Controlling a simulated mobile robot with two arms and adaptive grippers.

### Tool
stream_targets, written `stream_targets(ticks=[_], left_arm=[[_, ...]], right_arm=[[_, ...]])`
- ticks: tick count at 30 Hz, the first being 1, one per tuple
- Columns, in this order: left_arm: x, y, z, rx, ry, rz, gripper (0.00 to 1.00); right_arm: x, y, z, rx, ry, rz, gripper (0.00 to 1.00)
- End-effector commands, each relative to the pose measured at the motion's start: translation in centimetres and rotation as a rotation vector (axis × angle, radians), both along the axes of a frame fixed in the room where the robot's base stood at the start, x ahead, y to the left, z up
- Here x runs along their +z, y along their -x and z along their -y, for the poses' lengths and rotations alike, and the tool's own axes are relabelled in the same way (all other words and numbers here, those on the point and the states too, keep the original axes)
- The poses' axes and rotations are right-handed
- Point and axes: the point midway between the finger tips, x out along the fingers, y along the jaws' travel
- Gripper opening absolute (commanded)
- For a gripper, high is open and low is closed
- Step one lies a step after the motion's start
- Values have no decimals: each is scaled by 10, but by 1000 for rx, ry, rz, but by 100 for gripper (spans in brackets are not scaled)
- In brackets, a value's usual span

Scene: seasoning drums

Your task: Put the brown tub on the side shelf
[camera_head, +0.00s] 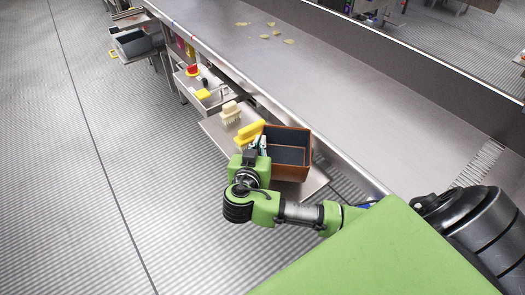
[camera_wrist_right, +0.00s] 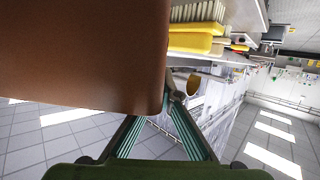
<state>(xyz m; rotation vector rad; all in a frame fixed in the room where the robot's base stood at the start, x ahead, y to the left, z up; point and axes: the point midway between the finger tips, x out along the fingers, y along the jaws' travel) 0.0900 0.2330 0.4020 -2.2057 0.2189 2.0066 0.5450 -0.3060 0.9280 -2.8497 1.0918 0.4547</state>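The brown tub (camera_head: 309,158) is an open box with a dark inside, at the right end of the low side shelf (camera_head: 216,127). I cannot tell whether its base rests on the shelf. My right gripper (camera_head: 262,147) is at the tub's left wall, its fingers closed in on that wall. In the right wrist view the tub (camera_wrist_right: 80,55) fills the upper left and hides part of the fingers. The right gripper's fingers (camera_wrist_right: 166,108) converge at the tub's edge there. My left gripper is not in view.
The long steel counter (camera_head: 300,80) runs along the right. A grey bin (camera_head: 133,43) is farther off. The floor at left is clear.

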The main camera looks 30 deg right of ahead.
Motion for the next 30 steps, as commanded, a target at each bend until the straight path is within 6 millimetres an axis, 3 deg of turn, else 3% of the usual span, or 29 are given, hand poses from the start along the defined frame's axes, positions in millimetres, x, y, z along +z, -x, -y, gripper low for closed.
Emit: stream_targets(ticks=[4,12,25,28,30], left_arm=[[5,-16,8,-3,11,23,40],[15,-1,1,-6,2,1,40],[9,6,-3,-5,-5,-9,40],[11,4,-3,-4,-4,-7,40],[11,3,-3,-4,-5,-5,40]], right_arm=[[-8,7,2,0,3,-3,0],[-39,11,3,0,2,-1,0],[-49,11,2,-1,0,-2,0],[-47,11,2,0,0,-1,21],[-47,11,2,0,0,-1,21]])
